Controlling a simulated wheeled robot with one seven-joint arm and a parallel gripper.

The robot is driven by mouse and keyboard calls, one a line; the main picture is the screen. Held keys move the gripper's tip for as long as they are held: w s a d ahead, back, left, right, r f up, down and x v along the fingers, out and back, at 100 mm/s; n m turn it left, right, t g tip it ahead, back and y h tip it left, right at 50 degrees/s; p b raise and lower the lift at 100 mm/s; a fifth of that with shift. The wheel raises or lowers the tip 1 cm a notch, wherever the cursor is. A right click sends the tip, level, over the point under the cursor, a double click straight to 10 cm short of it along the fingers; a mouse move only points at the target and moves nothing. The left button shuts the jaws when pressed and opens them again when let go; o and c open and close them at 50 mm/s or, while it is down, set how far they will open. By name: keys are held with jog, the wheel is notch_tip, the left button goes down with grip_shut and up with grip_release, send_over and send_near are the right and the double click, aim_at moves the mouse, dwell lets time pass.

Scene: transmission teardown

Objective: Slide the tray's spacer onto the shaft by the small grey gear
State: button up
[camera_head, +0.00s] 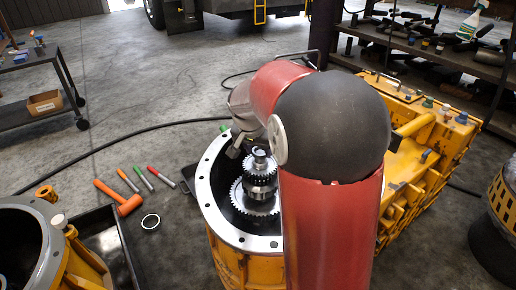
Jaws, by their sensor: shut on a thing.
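My gripper (240,148) is at the near-left end of my red arm, over the upper left part of the round housing opening. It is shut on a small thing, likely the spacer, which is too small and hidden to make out. The shaft (259,153) stands upright inside the housing, its bright top just right of my gripper. The small grey gear (261,172) sits around it, above a larger grey gear (253,203). My arm covers the right side of the gears. The black tray (128,262) on the floor at the left shows no spacer in its visible part.
The yellow housing (228,258) has a bright bolted flange (207,199). A second open housing (22,240) stands at the lower left. An orange mallet (128,205), markers and a ring (150,222) lie on the floor. A yellow gearbox casing (437,140) stands behind my arm.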

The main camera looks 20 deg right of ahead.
jog(key=shift+f+b, duration=0.9)
jog(key=shift+f, duration=0.25)
jog(key=o, duration=1.6)
jog(key=shift+c, duration=0.2)
notch_tip(320, 180, up, 8)
jog(key=p, duration=0.5)
jog(key=shift+p, duration=0.3)
